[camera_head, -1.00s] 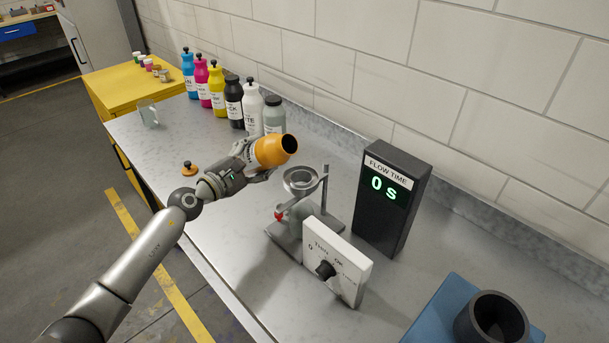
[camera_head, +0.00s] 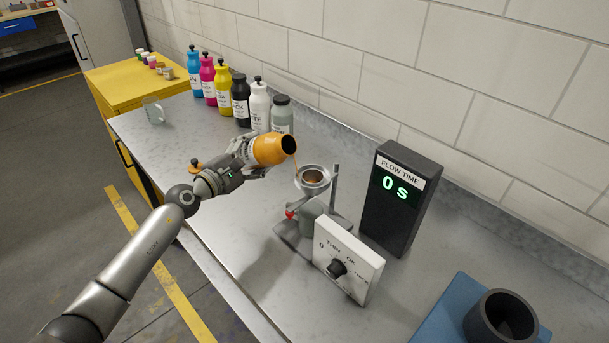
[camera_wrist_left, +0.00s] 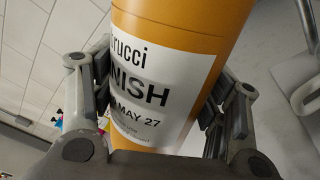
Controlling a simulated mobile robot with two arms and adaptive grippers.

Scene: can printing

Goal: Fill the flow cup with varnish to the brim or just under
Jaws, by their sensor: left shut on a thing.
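My left gripper (camera_head: 256,162) is shut around the orange varnish bottle (camera_head: 268,149), tilted with its dark open mouth toward the flow cup (camera_head: 313,187). In the left wrist view the bottle (camera_wrist_left: 175,25) lies between both fingers, its white label partly readable. A thin amber stream shows below the mouth, toward the cup. The metal cup sits on its stand, with amber-brown varnish (camera_head: 313,177) inside and the rim still visible above it. The exact level is hard to tell. A red part (camera_head: 290,213) sits below the cup. My right gripper is not in view.
A dial box (camera_head: 347,258) stands in front of the stand. The black flow timer (camera_head: 400,200) reads 0 s. Several ink bottles (camera_head: 222,88) line the wall. A clear beaker (camera_head: 153,110), an orange cap (camera_head: 195,163) and a blue block with a dark ring (camera_head: 500,318) are also on the bench.

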